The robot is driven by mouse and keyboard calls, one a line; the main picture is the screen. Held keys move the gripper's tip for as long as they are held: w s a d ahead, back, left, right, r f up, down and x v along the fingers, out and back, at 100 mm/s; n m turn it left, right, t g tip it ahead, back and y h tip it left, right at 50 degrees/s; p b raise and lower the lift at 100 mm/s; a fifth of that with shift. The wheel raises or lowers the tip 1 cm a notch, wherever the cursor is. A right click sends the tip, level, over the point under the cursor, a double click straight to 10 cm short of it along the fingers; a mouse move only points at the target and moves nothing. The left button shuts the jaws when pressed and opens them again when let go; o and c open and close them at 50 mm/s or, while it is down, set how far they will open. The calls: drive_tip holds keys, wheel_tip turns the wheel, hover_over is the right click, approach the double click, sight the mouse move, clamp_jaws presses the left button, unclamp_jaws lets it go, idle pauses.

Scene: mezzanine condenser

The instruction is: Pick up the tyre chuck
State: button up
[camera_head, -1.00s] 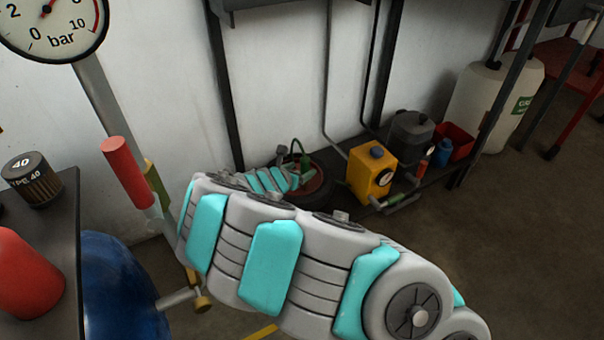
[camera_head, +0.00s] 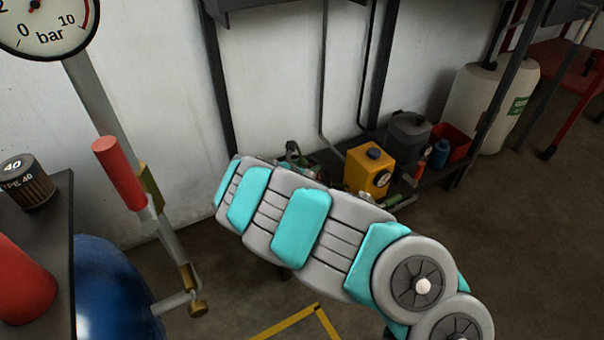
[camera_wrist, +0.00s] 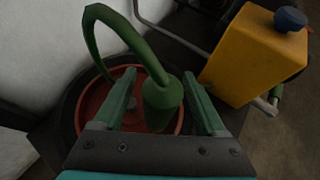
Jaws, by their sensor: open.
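In the wrist view a dark green bulb-shaped body (camera_wrist: 162,108) with a thin curved tube arching up and to the left stands in a round red dish (camera_wrist: 98,112). It may be the tyre chuck; I cannot tell for sure. My gripper (camera_wrist: 160,80) is open, with its two green fingers on either side of this green body, and nothing is visibly clamped. Whether the fingers touch it is unclear. In the head view my arm hides most of the dish and gripper.
A yellow box-shaped can (camera_head: 364,172) with a blue cap stands close to the right; it also shows in the wrist view (camera_wrist: 255,55). Behind it are a dark grey container (camera_head: 408,133), a blue bottle (camera_head: 441,152) and a red bin (camera_head: 458,140). The wall is close behind.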

drive_tip(key=shift+c, duration=0.3)
clamp_jaws()
idle(0.3)
